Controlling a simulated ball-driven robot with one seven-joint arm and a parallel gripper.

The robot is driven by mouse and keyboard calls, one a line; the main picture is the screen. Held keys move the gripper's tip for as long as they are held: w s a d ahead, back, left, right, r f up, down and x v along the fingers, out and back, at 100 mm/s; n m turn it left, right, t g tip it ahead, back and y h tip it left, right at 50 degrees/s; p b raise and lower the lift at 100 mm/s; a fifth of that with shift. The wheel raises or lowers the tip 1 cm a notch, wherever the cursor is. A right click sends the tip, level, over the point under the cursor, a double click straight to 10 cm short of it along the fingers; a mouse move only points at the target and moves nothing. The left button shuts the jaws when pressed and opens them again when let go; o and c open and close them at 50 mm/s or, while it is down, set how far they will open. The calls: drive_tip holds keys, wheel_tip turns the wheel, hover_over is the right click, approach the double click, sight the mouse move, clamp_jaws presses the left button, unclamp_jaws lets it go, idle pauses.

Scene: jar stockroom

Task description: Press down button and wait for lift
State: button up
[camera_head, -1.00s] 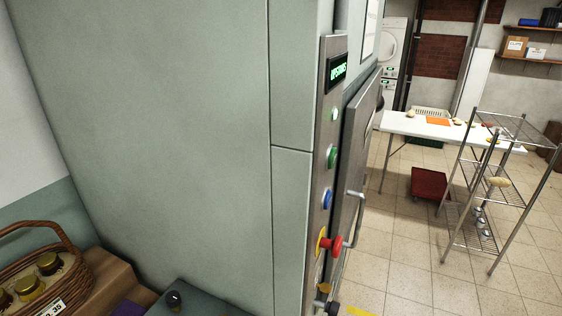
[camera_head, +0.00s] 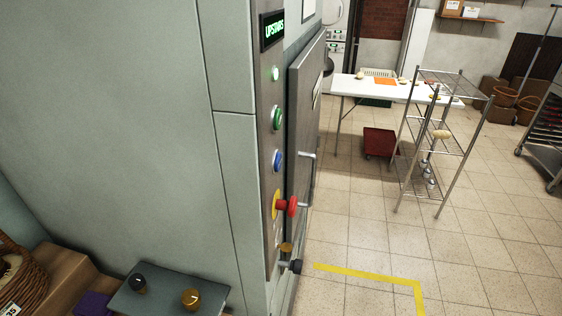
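The lift's control panel (camera_head: 266,180) is a narrow metal strip on the corner of the pale green housing, seen at a steep angle. Its display (camera_head: 272,30) glows green and appears to read "UPSTAIRS". Below it, from top to bottom, are a small pale lamp (camera_head: 275,73), a green button (camera_head: 277,117), a blue button (camera_head: 278,160) and a red mushroom knob (camera_head: 291,206) on a yellow plate. I cannot read which button means down. The grey lift door (camera_head: 303,130) with a bar handle is right of the panel. My gripper is not in view.
Yellow floor tape (camera_head: 370,273) lies before the lift. A wire rack (camera_head: 432,145), white table (camera_head: 350,88) and red trolley (camera_head: 380,142) stand beyond open tiled floor.

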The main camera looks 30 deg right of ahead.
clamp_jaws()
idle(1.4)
